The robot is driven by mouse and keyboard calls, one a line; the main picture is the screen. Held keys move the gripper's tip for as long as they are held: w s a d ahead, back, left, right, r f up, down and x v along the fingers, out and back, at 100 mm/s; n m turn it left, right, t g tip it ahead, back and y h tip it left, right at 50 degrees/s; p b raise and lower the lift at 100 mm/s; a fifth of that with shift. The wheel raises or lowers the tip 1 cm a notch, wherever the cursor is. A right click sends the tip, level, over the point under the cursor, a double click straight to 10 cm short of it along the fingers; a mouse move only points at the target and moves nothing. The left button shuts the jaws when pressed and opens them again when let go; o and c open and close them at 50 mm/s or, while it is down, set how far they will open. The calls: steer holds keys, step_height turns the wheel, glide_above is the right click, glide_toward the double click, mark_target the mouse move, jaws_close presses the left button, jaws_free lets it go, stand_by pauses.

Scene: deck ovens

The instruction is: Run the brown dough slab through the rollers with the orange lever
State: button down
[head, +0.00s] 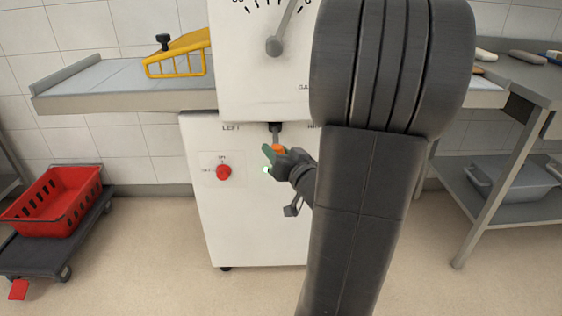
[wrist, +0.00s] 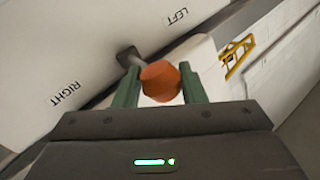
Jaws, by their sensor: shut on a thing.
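The orange lever (head: 278,148) sticks out from the front of the white dough sheeter (head: 250,240), below its gauge head. In the wrist view its orange knob (wrist: 160,82) sits between the green fingers of my gripper (wrist: 160,92). My gripper (head: 272,153) is shut on the knob. The lever's shaft runs back to a dark mount between the LEFT and RIGHT labels. The brown dough slab is not visible in either view; my arm hides part of the right side of the machine.
A yellow guard (head: 178,56) stands over the left belt table (head: 110,82). A red switch (head: 223,172) is left of the lever. A red crate (head: 58,200) sits on a dark dolly at left. A steel table (head: 500,85) stands at right. Floor between is clear.

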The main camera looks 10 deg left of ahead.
steer(key=shift+a+r, duration=0.1)
steer(key=shift+a, duration=0.1)
stand_by(0.4)
steer(key=c, duration=1)
jaws_free()
steer(key=shift+a, duration=0.1)
steer(key=shift+o, duration=0.2)
steer(key=shift+s, duration=0.1)
steer(key=v, duration=1.3)
steer(key=shift+s+d, duration=0.25)
steer(key=shift+s, duration=0.1)
steer(key=x, duration=1.4)
steer(key=shift+w+d, duration=0.1)
steer(key=shift+d, duration=0.1)
